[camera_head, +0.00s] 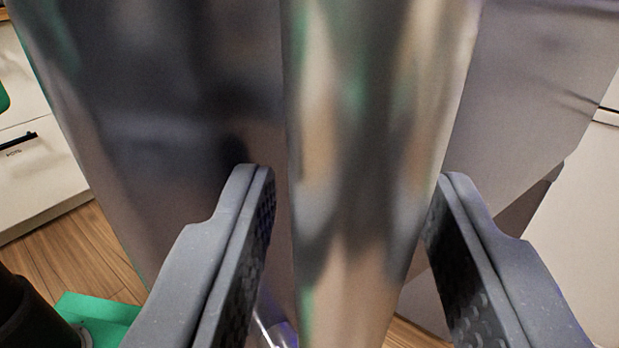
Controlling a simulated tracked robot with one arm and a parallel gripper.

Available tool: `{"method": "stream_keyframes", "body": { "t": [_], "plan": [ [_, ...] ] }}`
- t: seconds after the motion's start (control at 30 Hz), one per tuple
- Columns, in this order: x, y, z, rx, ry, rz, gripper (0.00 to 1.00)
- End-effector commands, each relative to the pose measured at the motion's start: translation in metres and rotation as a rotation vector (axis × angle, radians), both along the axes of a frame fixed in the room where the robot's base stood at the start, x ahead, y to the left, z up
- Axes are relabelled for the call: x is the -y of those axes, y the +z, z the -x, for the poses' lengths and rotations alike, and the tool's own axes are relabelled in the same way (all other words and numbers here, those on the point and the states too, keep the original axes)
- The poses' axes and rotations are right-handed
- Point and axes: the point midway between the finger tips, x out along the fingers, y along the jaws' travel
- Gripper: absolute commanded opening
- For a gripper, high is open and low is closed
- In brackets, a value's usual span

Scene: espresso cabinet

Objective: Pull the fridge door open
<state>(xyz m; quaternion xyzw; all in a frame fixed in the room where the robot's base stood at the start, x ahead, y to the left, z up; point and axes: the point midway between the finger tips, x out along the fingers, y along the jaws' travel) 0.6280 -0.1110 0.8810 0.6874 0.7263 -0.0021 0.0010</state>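A shiny steel panel (150,120), which looks like the fridge door, fills the left and middle of the view. A vertical polished metal strip (365,130) runs down the centre. It looks like the door's handle or edge; I cannot tell which. My gripper (347,190) is open, with one finger on each side of this strip. A narrow gap shows between the left finger and the strip. The right finger overlaps the strip's right edge, and contact cannot be told. The strip's lower end runs out of the picture.
A plain grey panel (540,80) slants away at the right, beside a white surface (585,230). White drawers (30,160) with a dark handle stand at the far left. Wooden floor (75,255) and a green patch (100,310) show at lower left.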

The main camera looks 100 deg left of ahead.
Motion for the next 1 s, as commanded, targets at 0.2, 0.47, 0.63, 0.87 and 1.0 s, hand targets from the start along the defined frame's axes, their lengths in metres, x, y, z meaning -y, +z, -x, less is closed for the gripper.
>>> {"method": "stream_keyframes", "body": {
  "t": [0.2, 0.47, 0.63, 0.87, 1.0],
  "plan": [
    [0.0, 0.0, 0.0, 0.0, 0.0, 0.0, 0.39],
    [0.0, 0.006, -0.001, 0.001, 0.001, 0.003, 0.39],
    [0.0, 0.014, -0.001, -0.003, 0.001, 0.001, 0.39],
    [-0.001, 0.027, -0.002, -0.002, 0.002, 0.001, 0.39],
    [0.0, 0.036, -0.002, 0.0, 0.0, 0.002, 0.39]
  ]
}}
